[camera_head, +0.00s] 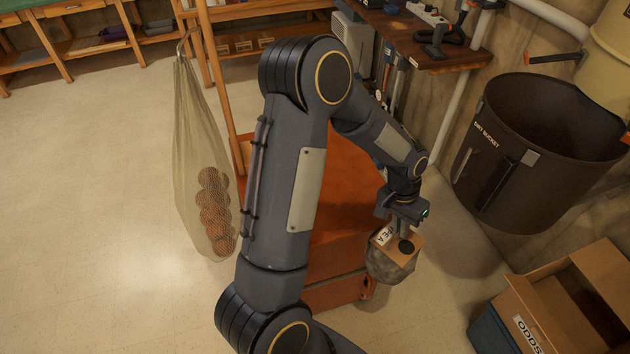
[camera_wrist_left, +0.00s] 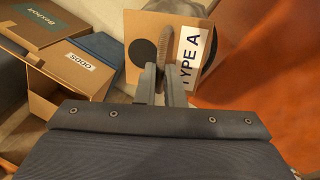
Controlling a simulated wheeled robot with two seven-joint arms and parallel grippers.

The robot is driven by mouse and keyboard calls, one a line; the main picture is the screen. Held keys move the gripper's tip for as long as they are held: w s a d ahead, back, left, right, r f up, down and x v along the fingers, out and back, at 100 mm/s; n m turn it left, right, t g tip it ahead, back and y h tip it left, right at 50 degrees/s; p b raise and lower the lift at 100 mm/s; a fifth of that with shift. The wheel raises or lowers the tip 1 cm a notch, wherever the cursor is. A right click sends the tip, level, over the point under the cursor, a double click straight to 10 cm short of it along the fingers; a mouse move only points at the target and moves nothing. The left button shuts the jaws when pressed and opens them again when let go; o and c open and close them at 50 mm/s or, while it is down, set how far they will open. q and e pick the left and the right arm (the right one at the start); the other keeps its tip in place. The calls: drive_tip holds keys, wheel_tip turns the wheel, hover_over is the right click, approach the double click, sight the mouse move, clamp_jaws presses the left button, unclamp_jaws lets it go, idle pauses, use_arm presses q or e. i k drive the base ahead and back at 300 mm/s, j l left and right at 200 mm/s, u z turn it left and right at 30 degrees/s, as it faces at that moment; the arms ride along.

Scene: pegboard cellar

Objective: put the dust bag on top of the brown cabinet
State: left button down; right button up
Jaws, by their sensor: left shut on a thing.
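The dust bag (camera_head: 392,264) is a grey, crumpled bag with a cardboard collar marked TYPE A and a dark round spot. My left gripper (camera_head: 403,226) points down and is shut on the collar side, with the bag hanging below it. In the left wrist view the fingers (camera_wrist_left: 164,82) close on the cardboard collar (camera_wrist_left: 137,27); the grey bag (camera_wrist_left: 178,7) shows behind it. An orange-brown cabinet (camera_head: 345,220) stands left of the bag, its top partly hidden by my left arm. The bag is beside the cabinet's right edge in the head view. My right gripper is out of view.
A dark bucket (camera_head: 540,150) hangs on the right wall. A net of balls (camera_head: 205,160) hangs left of the cabinet. A workbench (camera_head: 440,50) with tools is behind.

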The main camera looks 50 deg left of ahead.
sight(327, 192)
drive_tip(key=l+u, duration=0.1)
drive_tip(key=u, duration=0.25)
drive_tip(key=k+l+u, duration=0.1)
drive_tip(key=u, duration=0.25)
drive_tip(key=l+u, duration=0.1)
drive_tip(key=u, duration=0.3)
